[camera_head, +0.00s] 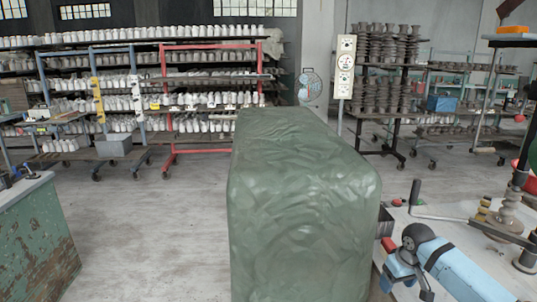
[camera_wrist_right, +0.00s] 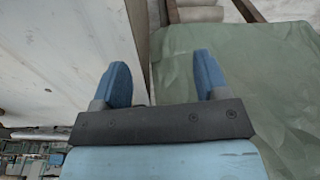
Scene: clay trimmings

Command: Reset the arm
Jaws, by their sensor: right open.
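My right arm comes in at the lower right of the head view, in light blue with dark bands. Its gripper (camera_head: 407,287) is just right of a large green covered block, above the edge of a pale worktable. In the right wrist view the two blue fingers of this gripper (camera_wrist_right: 163,76) stand apart with nothing between them. My left arm and gripper are not in view.
The green covered block (camera_head: 290,190) fills the middle front. The pale worktable (camera_head: 455,212) holds pottery equipment at right. A worn green cabinet (camera_head: 35,240) stands at left. Racks of white pots (camera_head: 200,80) line the back. Grey floor (camera_head: 150,230) is clear between.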

